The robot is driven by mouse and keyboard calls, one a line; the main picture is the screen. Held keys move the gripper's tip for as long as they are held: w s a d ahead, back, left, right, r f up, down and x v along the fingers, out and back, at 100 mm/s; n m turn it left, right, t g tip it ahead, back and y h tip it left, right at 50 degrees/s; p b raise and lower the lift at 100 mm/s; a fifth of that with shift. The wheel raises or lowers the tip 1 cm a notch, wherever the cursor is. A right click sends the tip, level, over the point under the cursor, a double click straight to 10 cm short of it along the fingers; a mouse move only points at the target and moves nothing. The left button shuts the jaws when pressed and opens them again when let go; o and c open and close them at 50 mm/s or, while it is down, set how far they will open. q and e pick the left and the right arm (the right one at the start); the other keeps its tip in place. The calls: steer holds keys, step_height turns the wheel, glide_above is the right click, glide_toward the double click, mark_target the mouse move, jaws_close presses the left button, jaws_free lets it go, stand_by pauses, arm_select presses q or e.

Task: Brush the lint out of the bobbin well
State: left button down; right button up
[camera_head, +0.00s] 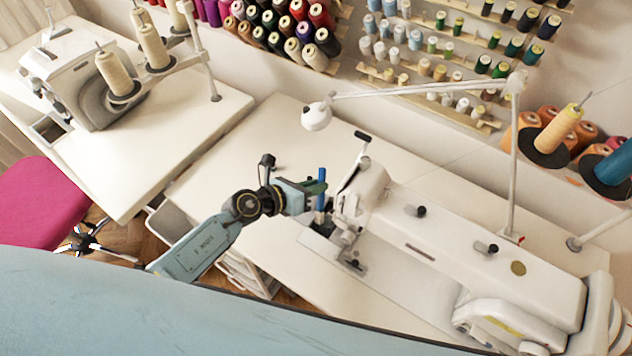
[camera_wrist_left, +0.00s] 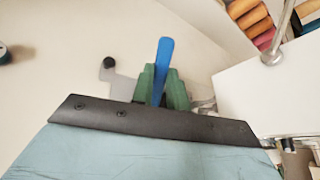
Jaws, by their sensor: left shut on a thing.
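My left gripper (camera_head: 318,187) is shut on a blue brush (camera_head: 320,203), which stands roughly upright, with its handle above the fingers. In the left wrist view the blue handle (camera_wrist_left: 164,62) rises between the green fingers (camera_wrist_left: 160,88). The gripper is just left of the head of the white sewing machine (camera_head: 440,235), above the machine's left end. The brush's lower end is near the machine bed (camera_head: 322,240); I cannot tell whether it touches. The bobbin well and any lint cannot be made out. My right gripper is not in view.
A lamp (camera_head: 316,115) on a jointed arm hangs over the machine. A yellow thread cone (camera_head: 559,130) stands at the right. Another sewing machine (camera_head: 85,85) is on the left table. The white tabletop (camera_head: 235,165) left of my gripper is mostly clear.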

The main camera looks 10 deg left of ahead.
mark_target(323, 179)
arm_select(q)
steer(key=shift+s+f, duration=0.25)
steer(key=shift+f, duration=0.25)
steer(key=shift+w+d+b, duration=0.15)
steer(key=shift+w+d, duration=0.1)
steer(key=shift+w, duration=0.4)
steer(key=shift+w+d+b, duration=0.1)
steer(key=shift+w+d, duration=0.1)
steer(key=shift+w, duration=0.45)
steer(key=shift+w+d+b, duration=0.15)
steer(key=shift+w+d, duration=0.1)
steer(key=shift+w, duration=0.4)
steer(key=shift+s+f, duration=0.1)
steer(key=shift+s+a+f, duration=0.1)
steer(key=shift+s+a, duration=0.05)
steer(key=shift+s, duration=0.15)
steer(key=shift+s+a+f+p, duration=0.1)
steer(key=shift+s+a+p, duration=0.15)
steer(key=shift+s, duration=0.5)
steer(key=shift+s+a+f+p, duration=0.1)
steer(key=shift+s+a+p, duration=0.1)
steer(key=shift+s, duration=0.55)
steer(key=shift+w+d, duration=0.1)
steer(key=shift+d, duration=0.05)
steer(key=shift+w+d+f+b, duration=0.1)
steer(key=shift+w+d+b, duration=0.2)
steer(key=shift+w, duration=0.65)
steer(key=shift+w+d+b, duration=0.1)
steer(key=shift+w+d, duration=0.25)
steer(key=shift+w, duration=0.55)
